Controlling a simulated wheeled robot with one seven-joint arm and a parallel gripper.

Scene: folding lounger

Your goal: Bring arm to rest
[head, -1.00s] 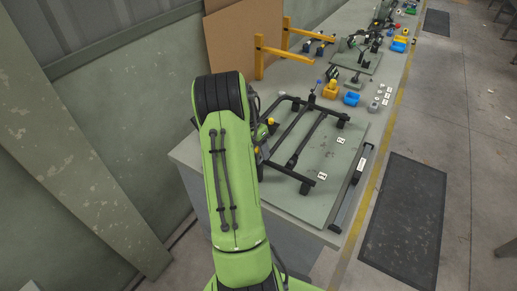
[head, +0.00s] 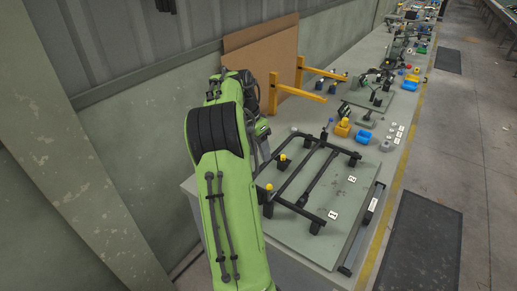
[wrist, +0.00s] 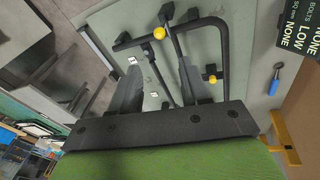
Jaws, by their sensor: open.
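The folding lounger's black tube frame (head: 320,178) lies on the grey-green board on the bench in the head view. Two yellow knobs (head: 282,157) show on its left side. In the wrist view the frame's tubes (wrist: 205,23) run beyond my gripper, with a yellow knob (wrist: 159,33) near a corner. My gripper (wrist: 160,82) is open, its two grey fingers apart with nothing seen held between them. In the head view my raised green arm hides much of my gripper, left of the frame.
Yellow brackets (head: 300,87) stand at the back by a brown panel (head: 262,55). A yellow part (head: 342,129) and a blue bin (head: 363,137) sit beyond the frame. A grey bar (head: 363,225) lies along the bench's right edge. A dark mat (head: 420,240) lies on the floor.

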